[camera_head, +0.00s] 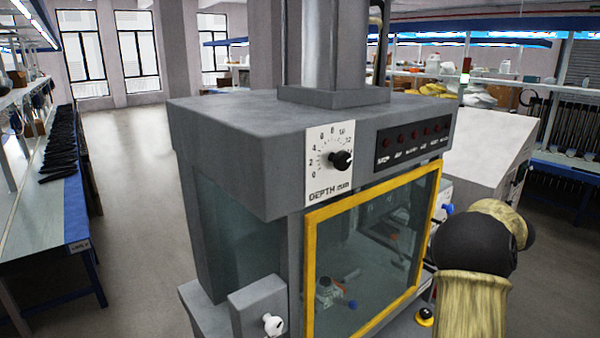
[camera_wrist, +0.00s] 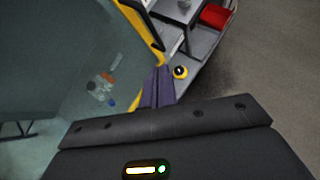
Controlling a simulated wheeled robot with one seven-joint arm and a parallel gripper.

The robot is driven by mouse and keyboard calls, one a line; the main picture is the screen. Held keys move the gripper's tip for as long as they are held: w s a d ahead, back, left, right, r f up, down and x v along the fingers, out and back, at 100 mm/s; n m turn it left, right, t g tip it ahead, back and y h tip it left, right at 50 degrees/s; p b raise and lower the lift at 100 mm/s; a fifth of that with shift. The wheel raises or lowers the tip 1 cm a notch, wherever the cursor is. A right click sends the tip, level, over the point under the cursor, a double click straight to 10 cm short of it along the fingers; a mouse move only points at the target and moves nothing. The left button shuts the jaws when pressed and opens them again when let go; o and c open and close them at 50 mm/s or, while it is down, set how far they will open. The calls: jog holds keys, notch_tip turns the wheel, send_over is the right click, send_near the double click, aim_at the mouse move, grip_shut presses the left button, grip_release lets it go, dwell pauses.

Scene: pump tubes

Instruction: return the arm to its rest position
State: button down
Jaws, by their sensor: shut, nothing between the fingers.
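My gripper (camera_wrist: 158,84) shows in the wrist view with its dark fingers together and nothing between them. It points along the machine's yellow-framed window, and its tips appear close to the yellow frame (camera_wrist: 135,18). I cannot tell whether they touch it. In the head view my arm stands at the right, in front of the machine's right side, and my gripper cannot be made out there. The grey machine (camera_head: 235,125) has a depth dial (camera_head: 340,160) and a yellow-framed window (camera_head: 309,275).
A yellow and black button (camera_head: 424,316) sits low beside the window; it also shows in the wrist view (camera_wrist: 180,72). A red bin (camera_wrist: 214,16) lies beyond it. A blue workbench (camera_head: 45,205) stands at the left. The floor between bench and machine is clear.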

jog(key=s+a+m+h, duration=0.2)
jog(key=s+a+m, duration=0.2)
jog(key=a+m, duration=1.2)
jog(key=s+a+f+m+g+y, duration=0.1)
jog(key=s+a+f+m+g, duration=0.2)
jog(key=s+a+f+m, duration=0.2)
jog(key=s+a+f+m+g+y, duration=0.2)
jog(key=s+a+f+m+g, duration=0.2)
jog(key=s+a+m, duration=0.7)
jog(key=s+a, duration=0.4)
jog(key=s, duration=0.4)
jog(key=shift+s+f+m, duration=0.25)
jog(key=shift+f+m, duration=0.1)
jog(key=shift+m, duration=0.05)
jog(key=c, duration=2.2)
grip_release()
jog(key=shift+d, duration=0.1)
